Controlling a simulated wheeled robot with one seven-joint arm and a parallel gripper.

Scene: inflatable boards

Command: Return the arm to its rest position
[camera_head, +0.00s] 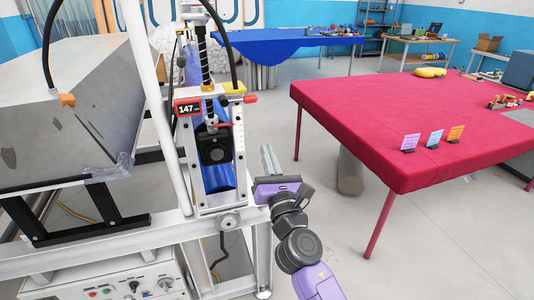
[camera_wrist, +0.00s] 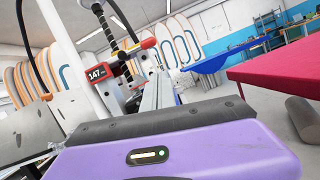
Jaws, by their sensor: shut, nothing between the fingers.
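My gripper (camera_head: 268,160) is at the end of my purple and black arm, in the middle of the head view. Its grey fingers point up and away, just right of the machine's frame, and are shut with nothing between them. In the wrist view the purple gripper body fills the bottom and the grey fingers (camera_wrist: 158,92) rise beyond it. Whether the gripper touches the machine cannot be told. My arm comes up from the lower right of the head view.
A machine with a red "147" display (camera_head: 188,108) stands close on the left. A red-covered table (camera_head: 350,110) with small cards is on the right, a grey roll (camera_head: 350,172) on the floor beneath it. A blue-covered table (camera_head: 270,42) stands behind. Floor between is clear.

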